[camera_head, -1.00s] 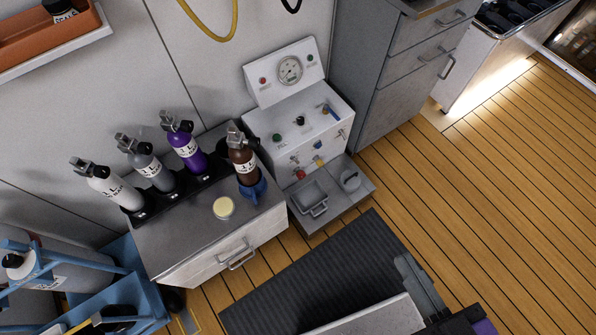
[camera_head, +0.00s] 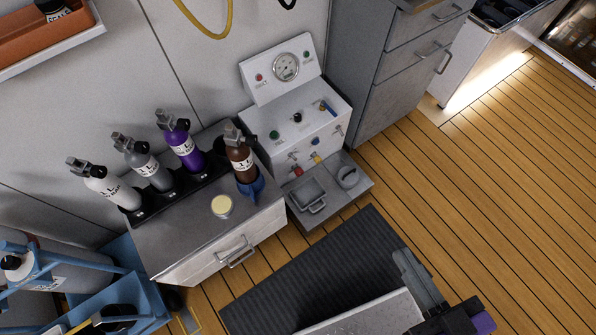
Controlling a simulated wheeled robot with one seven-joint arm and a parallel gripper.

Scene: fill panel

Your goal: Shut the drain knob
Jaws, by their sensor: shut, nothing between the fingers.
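The white fill panel (camera_head: 297,122) stands against the wall, with a round gauge (camera_head: 286,67) on its upright back. Its sloped top has a green knob (camera_head: 274,134), a black knob (camera_head: 297,118) and a blue-handled lever (camera_head: 326,107). Its front has a red knob (camera_head: 297,171), a yellow knob (camera_head: 316,158) and a blue knob (camera_head: 315,141). The labels are too small to tell which is the drain knob, or how it is turned. Parts of my own arm show at the bottom right, well away from the panel; my gripper's fingers do not show.
A low grey ledge (camera_head: 331,205) with a handled tray (camera_head: 309,195) juts out below the panel. A steel cabinet (camera_head: 255,222) with several bottles stands left of it, and grey drawers (camera_head: 400,75) stand right. A dark mat (camera_head: 330,275) covers open floor in front.

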